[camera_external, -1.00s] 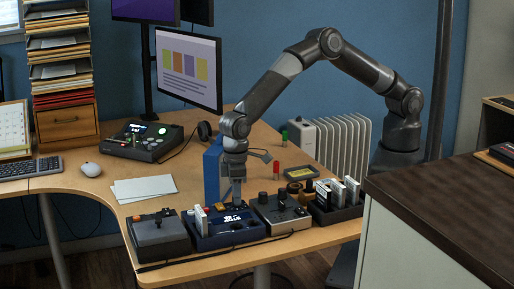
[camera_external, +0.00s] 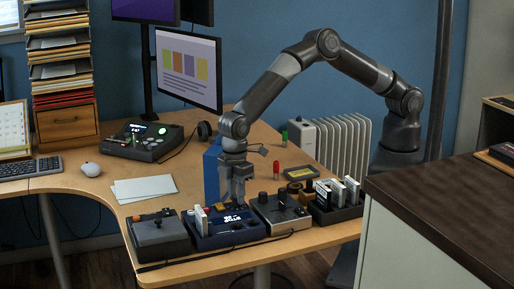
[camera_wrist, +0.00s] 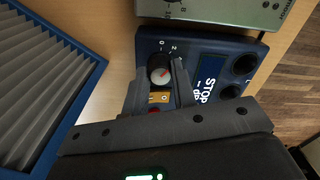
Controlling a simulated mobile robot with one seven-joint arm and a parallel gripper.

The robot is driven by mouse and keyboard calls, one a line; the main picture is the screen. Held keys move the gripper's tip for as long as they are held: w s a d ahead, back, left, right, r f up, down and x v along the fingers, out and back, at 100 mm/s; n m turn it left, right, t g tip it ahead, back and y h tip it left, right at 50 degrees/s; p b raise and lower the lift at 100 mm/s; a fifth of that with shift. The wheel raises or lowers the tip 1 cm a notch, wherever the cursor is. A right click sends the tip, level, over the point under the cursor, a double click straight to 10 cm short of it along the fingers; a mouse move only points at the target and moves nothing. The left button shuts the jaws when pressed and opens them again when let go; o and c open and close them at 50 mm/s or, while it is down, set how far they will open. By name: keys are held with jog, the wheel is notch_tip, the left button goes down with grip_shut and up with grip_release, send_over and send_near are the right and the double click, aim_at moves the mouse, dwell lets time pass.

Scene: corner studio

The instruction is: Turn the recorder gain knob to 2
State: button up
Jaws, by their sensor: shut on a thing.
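The blue recorder (camera_external: 212,240) sits near the front edge of the desk, between two other devices. The wrist view shows its dark panel (camera_wrist: 240,62) with a display reading STOP. My gripper (camera_external: 238,201) points down over the recorder. In the wrist view its fingers (camera_wrist: 161,82) are shut on the knob, one on either side.
A grey device (camera_external: 158,236) stands to the left and a beige-topped one (camera_external: 281,213) to the right. A rack with upright cards (camera_external: 342,197) is farther right. A blue-framed pleated panel (camera_wrist: 42,90) stands close by. Papers (camera_external: 143,189) lie behind, with clear desk around them.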

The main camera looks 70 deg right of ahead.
dwell(0.3)
jog(key=o, duration=1)
notch_tip(320, 180, up, 11)
jog(key=shift+w+f, duration=0.1)
jog(key=shift+w, duration=0.05)
jog(key=shift+d, duration=0.1)
dwell(0.4)
